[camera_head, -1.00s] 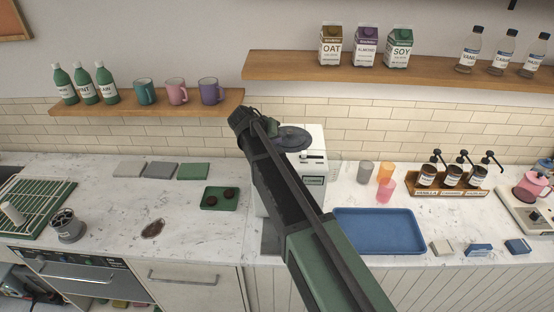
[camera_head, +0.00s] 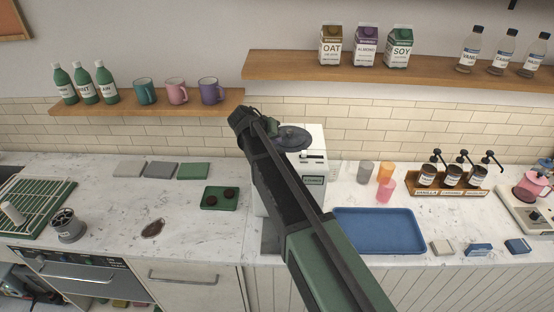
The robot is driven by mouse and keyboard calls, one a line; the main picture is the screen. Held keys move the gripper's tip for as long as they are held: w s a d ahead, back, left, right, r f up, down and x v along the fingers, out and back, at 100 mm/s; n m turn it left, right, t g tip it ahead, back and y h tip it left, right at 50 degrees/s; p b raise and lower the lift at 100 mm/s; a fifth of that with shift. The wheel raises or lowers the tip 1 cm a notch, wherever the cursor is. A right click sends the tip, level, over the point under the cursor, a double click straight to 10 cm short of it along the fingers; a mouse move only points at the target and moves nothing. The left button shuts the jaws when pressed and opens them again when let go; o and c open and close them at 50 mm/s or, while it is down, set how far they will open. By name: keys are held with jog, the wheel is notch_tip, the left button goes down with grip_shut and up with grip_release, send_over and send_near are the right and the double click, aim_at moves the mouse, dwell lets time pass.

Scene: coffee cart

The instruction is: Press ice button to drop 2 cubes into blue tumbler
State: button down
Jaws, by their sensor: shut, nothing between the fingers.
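A white machine (camera_head: 315,160) stands at the back of the counter, with a small dark slot and a label on the side that shows. My arm crosses in front of it and covers most of its front. The ice button cannot be made out. No blue tumbler shows; the tumblers in sight are a grey one (camera_head: 366,172), an orange one (camera_head: 385,172) and a pink one (camera_head: 386,190), to the right of the machine. My gripper is hidden behind my arm, so its contact with the machine cannot be seen.
A blue tray (camera_head: 378,232) lies empty right of my arm. A syrup pump rack (camera_head: 451,186) stands further right. A green tray (camera_head: 220,197) with two dark round things lies to the left. Shelves with mugs and cartons hang above.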

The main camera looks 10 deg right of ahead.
dwell(0.9)
jog(key=shift+d+r, duration=0.15)
jog(key=shift+d, duration=0.1)
jog(key=s+d+r+m+t+y+p, duration=0.3)
jog(key=m+y+p, duration=0.1)
jog(key=m+y, duration=0.1)
jog(key=f+b, duration=0.2)
jog(key=b, duration=0.1)
jog(key=w+a+f+m+t+y+b, duration=0.1)
jog(key=f+b, duration=0.2)
jog(key=w+a+f+m+t+y+b, duration=0.1)
jog(key=f+b, duration=0.2)
jog(key=shift+w+a+f, duration=0.15)
jog(key=shift+a+f, duration=0.05)
jog(key=shift+a, duration=0.05)
dwell(1.9)
jog(key=shift+f+b, duration=0.35)
jog(key=shift+b, duration=0.05)
